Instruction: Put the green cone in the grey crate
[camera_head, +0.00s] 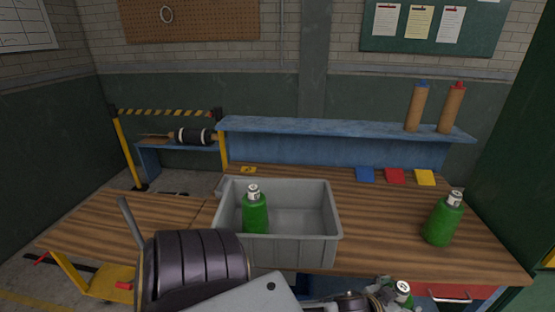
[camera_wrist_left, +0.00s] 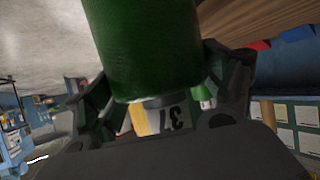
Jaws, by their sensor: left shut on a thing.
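My left gripper (camera_head: 388,293) is at the bottom edge of the head view, in front of the table, right of the crate. It is shut on a green cone (camera_head: 404,291), bottle-shaped with a white marked top; most of it is cut off. In the left wrist view this green cone (camera_wrist_left: 145,45) fills the space between the fingers. The grey crate (camera_head: 290,252) stands on the table's middle, open at the top. A second, similar green cone (camera_head: 255,217) stands inside its left part. A third green cone (camera_head: 443,222) stands on the table at right. My right gripper is not in view.
A blue shelf (camera_head: 330,128) runs behind the wooden table (camera_head: 375,215), with two brown tubes on its right end. Blue, red and yellow cards (camera_head: 394,176) lie before it. The crate's right part is empty. My dark arm covers the front left.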

